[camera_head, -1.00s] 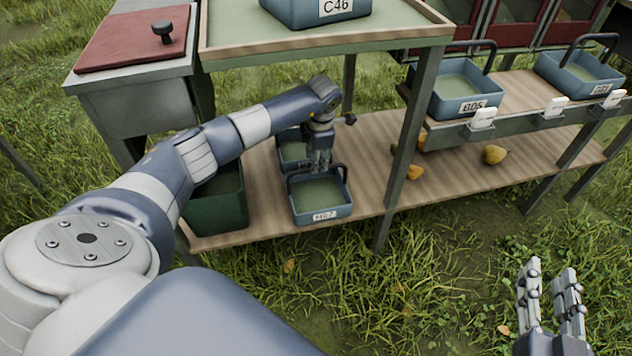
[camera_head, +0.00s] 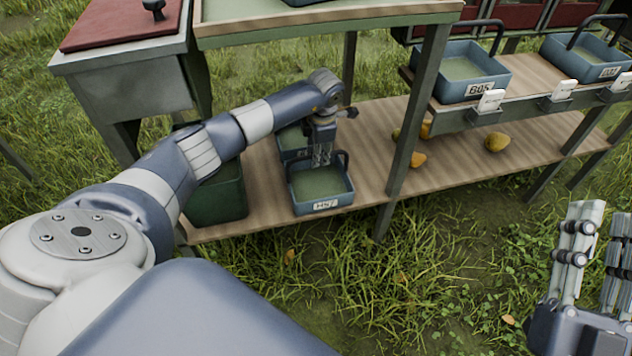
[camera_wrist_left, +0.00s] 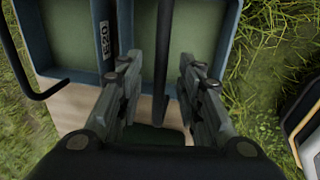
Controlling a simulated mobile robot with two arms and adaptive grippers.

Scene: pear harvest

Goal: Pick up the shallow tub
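The shallow blue tub (camera_head: 321,182), labelled "H57" or similar, sits on the lower wooden shelf in the head view, its dark handle upright. My left gripper (camera_head: 321,160) points down over its rear part, beside the handle. In the left wrist view the fingers of my left gripper (camera_wrist_left: 158,85) are apart, with a dark handle bar (camera_wrist_left: 163,55) between them; neither finger clearly touches it. A tub with green inside (camera_wrist_left: 202,35) lies beneath on the right. My right gripper (camera_head: 598,245) is open and empty at the lower right, away from the shelves.
A second blue tub (camera_head: 291,138) stands directly behind, labelled "E20" in the wrist view. A deep green bin (camera_head: 217,195) stands left, a shelf post (camera_head: 412,120) right. The upper shelf (camera_head: 330,22) overhangs. Yellow pears (camera_head: 497,142) and tub B05 (camera_head: 466,72) are farther right.

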